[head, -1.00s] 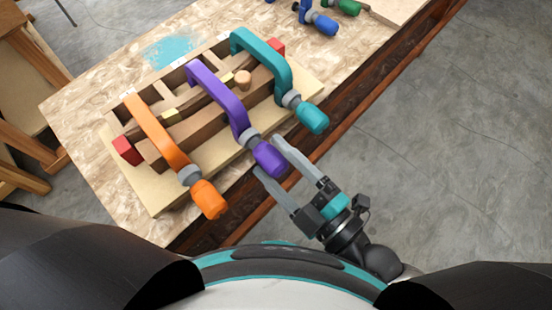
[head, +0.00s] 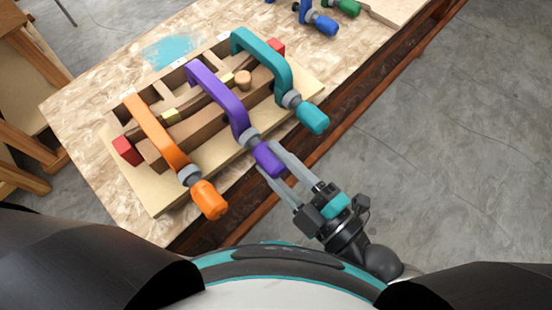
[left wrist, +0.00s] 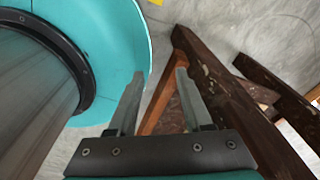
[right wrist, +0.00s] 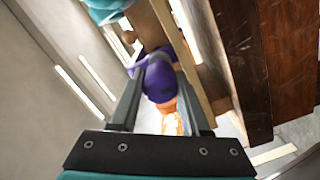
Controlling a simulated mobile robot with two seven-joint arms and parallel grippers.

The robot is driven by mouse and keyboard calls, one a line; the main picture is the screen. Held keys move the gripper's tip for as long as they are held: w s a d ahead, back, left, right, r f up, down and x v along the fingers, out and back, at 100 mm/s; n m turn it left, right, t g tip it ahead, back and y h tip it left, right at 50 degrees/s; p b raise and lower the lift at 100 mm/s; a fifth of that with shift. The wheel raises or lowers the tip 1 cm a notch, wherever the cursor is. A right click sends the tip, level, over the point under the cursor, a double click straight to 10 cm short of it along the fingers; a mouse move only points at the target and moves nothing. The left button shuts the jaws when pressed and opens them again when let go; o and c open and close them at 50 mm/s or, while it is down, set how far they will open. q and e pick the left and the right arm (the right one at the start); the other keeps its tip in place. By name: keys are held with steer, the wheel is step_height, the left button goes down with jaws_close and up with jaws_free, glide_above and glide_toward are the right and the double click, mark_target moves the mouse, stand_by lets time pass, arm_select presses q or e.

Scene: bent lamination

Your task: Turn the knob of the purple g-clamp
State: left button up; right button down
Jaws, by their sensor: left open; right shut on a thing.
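The purple g-clamp (head: 222,92) spans the wooden lamination form, with its grey collar and purple knob (head: 267,158) sticking out over the table's front edge. My right gripper (head: 272,160) is shut on the purple knob, one finger on each side. In the right wrist view the purple knob (right wrist: 159,82) sits between the two fingertips. My left gripper (left wrist: 155,85) is open and empty, away from the clamps. It is not seen in the head view.
An orange clamp (head: 155,135) stands left of the purple one, a teal clamp (head: 268,60) right of it. Blue (head: 320,22) and green clamps (head: 349,7) lie at the back. The floor (head: 440,160) right of the table (head: 75,110) is clear.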

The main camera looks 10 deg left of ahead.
arm_select(q)
steer(key=shift+r, duration=0.15)
arm_select(e)
steer(key=shift+m+p, duration=0.55)
steer(key=shift+m, duration=0.05)
steer(key=shift+r+m+p, duration=0.1)
steer(key=shift+m+p, duration=0.65)
steer(key=shift+m, duration=0.25)
steer(key=m+p, duration=0.1)
steer(key=m, duration=0.1)
steer(key=shift+m, duration=0.4)
arm_select(q)
steer(key=r, duration=0.2)
steer(key=s+r+p, duration=0.1)
steer(key=r, duration=0.1)
steer(key=shift+s+d, duration=0.1)
steer(key=shift+d, duration=0.25)
arm_select(e)
steer(key=shift+m, duration=0.5)
arm_select(q)
steer(key=shift+r, duration=0.1)
steer(key=shift+a, duration=0.1)
arm_select(e)
steer(key=shift+c, duration=1.8)
jaws_free()
arm_select(q)
steer(key=shift+a, duration=0.1)
